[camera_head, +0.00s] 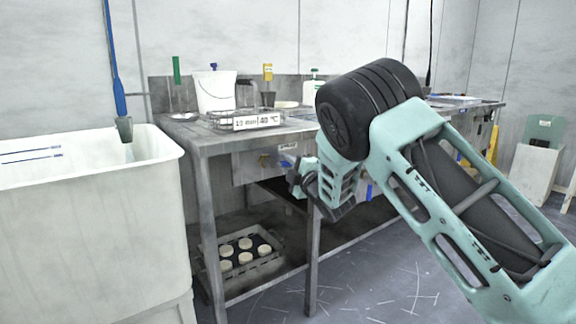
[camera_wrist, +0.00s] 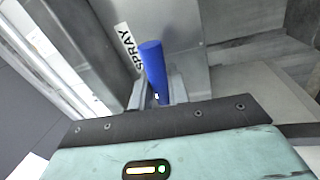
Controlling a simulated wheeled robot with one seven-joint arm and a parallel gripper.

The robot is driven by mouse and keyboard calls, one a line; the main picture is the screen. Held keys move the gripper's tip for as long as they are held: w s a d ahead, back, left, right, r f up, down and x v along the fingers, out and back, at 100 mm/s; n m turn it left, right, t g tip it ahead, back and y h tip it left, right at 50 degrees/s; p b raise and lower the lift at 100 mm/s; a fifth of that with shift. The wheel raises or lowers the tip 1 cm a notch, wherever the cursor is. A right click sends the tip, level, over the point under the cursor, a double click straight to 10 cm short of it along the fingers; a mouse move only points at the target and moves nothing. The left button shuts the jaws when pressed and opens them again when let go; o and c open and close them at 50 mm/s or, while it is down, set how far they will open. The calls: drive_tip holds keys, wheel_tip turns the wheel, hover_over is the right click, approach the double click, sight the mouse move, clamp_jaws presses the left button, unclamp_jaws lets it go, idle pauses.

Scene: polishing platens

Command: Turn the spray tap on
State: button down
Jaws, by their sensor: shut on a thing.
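The spray tap's blue handle (camera_wrist: 154,66) stands between the fingers of my gripper (camera_wrist: 158,97) in the wrist view. My gripper is shut on this handle, whose upper part sticks out beyond the fingers. A white label reading SPRAY (camera_wrist: 129,47) is on the grey metal just left of the handle. In the head view my gripper (camera_head: 293,178) is at the front of the metal bench, below its top.
A white tub (camera_head: 85,235) stands at left. The floor in front is clear.

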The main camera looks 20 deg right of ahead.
drive_tip(key=c, duration=1.4)
unclamp_jaws()
drive_tip(key=p+v, duration=0.2)
drive_tip(key=v, duration=1.5)
drive_tip(key=shift+s, duration=0.25)
